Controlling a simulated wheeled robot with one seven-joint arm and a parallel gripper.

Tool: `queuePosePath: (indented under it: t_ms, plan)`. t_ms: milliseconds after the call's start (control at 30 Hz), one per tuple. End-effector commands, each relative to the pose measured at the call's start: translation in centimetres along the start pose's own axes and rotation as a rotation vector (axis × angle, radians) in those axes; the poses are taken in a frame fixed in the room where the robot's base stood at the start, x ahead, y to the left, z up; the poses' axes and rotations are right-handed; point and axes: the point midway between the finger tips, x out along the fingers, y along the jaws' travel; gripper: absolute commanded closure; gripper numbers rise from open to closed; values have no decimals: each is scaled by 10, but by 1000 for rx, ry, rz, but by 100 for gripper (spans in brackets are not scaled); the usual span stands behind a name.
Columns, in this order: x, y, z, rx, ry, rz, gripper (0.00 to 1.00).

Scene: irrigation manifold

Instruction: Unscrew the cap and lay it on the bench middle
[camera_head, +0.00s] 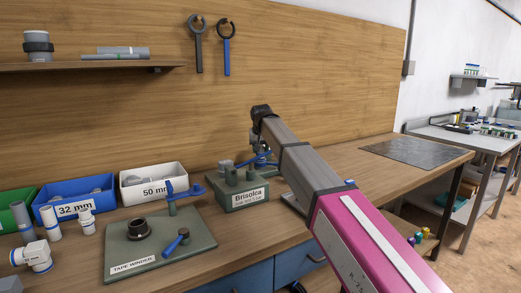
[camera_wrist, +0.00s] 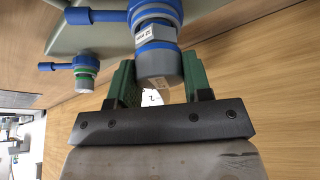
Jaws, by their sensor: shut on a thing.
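In the wrist view my gripper (camera_wrist: 158,72) has its two green fingers on either side of a grey cap (camera_wrist: 160,62) and is shut on it. The cap sits at the end of a blue fitting (camera_wrist: 158,22) with a white size label, and no gap shows between them. In the head view my arm hides most of this; blue parts of the manifold (camera_head: 263,158) show beside the grey-green block labelled Brisolca (camera_head: 238,197). The bench (camera_head: 245,240) runs across the head view.
A second branch (camera_wrist: 86,68) with a blue handle and green ring stands close by in the wrist view. A tape winder board (camera_head: 160,250), a blue bin (camera_head: 75,199) and a white bin (camera_head: 153,183) stand left. A dark mat (camera_head: 415,151) lies at the bench's right end.

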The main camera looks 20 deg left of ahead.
Motion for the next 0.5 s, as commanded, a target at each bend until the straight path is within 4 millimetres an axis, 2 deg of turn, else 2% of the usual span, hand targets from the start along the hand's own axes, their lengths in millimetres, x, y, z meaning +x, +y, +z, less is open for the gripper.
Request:
queuePosePath:
  t_ms: [133, 500]
  plan:
    - [0, -2, -1, -73, 2, -34, 87]
    - [0, -2, -1, -102, 1, -47, 88]
